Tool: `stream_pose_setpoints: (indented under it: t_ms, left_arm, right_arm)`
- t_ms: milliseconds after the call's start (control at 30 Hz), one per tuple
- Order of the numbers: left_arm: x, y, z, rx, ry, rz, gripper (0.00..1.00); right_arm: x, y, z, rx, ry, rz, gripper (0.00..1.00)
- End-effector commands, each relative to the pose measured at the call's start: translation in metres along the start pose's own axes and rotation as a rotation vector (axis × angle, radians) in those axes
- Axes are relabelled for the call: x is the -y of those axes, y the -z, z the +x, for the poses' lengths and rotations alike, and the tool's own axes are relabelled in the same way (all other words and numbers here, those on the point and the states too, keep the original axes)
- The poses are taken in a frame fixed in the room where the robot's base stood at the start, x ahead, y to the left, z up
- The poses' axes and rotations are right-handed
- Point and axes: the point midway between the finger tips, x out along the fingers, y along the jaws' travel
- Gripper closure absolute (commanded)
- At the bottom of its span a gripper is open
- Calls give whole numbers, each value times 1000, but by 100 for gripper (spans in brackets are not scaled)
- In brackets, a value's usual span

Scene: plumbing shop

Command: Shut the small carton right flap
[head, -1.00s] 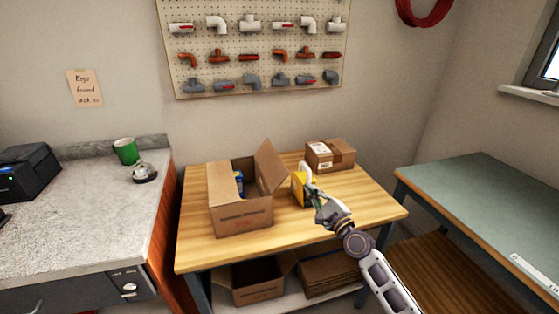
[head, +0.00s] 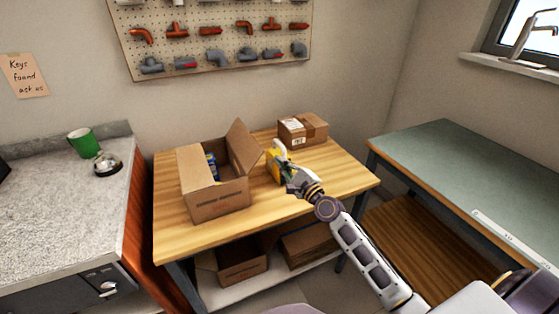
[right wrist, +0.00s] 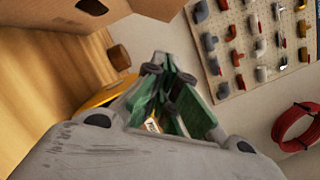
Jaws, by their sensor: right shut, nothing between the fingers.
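The small carton (head: 218,199) stands open on the wooden table, with blue items (head: 212,167) inside. Its right flap (head: 244,147) stands up, tilted outward. My right gripper (head: 284,174) is shut and empty, to the right of the flap and apart from it, over or beside a yellow tape dispenser (head: 273,164). I cannot tell whether they touch. In the right wrist view the green-padded fingers (right wrist: 170,82) show in the middle, with cardboard (right wrist: 65,35) at upper left and part of the yellow dispenser (right wrist: 108,95) behind. My left gripper is not in view.
A closed, labelled box (head: 303,130) sits at the table's back right. Open boxes (head: 240,258) lie on the shelf below. A grey counter with a green mug (head: 83,142) and a bell (head: 107,164) is at left. The table's front right (head: 325,180) is clear.

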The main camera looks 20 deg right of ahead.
Motion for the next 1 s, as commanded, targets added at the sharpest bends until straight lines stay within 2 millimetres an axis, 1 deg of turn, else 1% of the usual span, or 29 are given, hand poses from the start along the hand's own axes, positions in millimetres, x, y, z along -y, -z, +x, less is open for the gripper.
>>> stream_pose_setpoints:
  t_ms: [367, 633, 1000]
  left_arm:
    - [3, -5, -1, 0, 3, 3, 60]
    - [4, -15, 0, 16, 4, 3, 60]
    - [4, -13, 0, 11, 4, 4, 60]
  right_arm:
    - [1, -1, 29, 2, 2, 1, 100]
    - [1, -1, 51, 2, 2, 2, 100]
    - [1, -1, 80, 1, 1, 0, 100]
